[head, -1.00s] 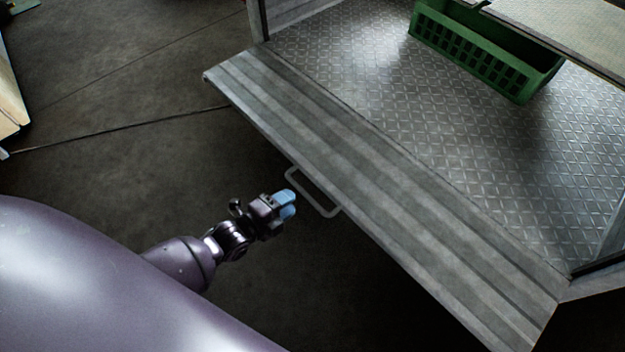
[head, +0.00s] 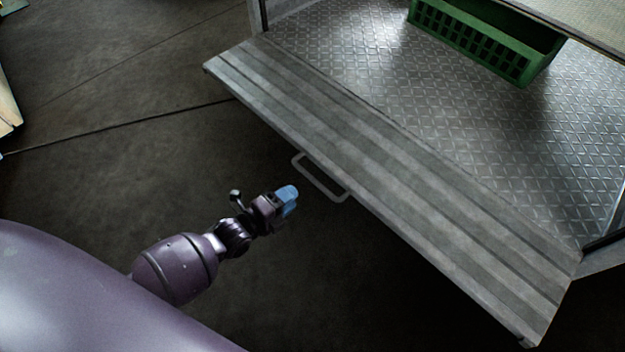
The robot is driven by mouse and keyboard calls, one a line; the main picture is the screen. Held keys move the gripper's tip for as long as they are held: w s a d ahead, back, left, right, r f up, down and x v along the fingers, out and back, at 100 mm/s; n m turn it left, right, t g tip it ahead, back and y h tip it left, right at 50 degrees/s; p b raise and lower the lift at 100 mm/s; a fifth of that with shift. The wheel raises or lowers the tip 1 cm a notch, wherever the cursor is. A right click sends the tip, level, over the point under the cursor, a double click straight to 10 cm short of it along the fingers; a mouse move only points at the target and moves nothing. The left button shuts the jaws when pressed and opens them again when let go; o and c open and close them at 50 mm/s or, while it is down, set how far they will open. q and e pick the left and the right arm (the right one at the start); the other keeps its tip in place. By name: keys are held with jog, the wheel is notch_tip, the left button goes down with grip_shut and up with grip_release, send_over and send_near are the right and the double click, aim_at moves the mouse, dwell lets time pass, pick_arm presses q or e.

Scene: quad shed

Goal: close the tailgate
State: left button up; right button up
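The tailgate (head: 400,193) is a grey ribbed metal panel, folded down flat and open at the edge of the trailer bed. A grey loop handle (head: 322,180) sticks out from its outer edge. My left gripper (head: 289,200), with blue fingertips, is just left of the handle in the picture, apart from it and empty. Its fingers lie close together in this view, and I cannot tell whether a gap is between them. My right gripper is not in view.
The trailer bed (head: 390,75) has a diamond-plate floor. A green crate (head: 470,42) stands on it, partly under a pale panel (head: 590,25) at the top right. The dark floor (head: 130,130) left of the tailgate is clear. A pale object (head: 8,112) is at the left edge.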

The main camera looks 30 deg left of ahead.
aim_at(315, 179)
pick_arm(q)
jog(key=b+x, duration=0.2)
jog(key=x, duration=0.7)
jog(key=shift+w+f+b, duration=0.1)
jog(key=shift+w+b, duration=0.05)
jog(key=shift+b, duration=0.25)
jog(key=shift+w, duration=0.1)
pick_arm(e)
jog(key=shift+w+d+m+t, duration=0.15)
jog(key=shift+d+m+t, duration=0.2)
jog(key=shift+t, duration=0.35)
pick_arm(q)
jog(key=shift+d, duration=0.1)
grip_shut()
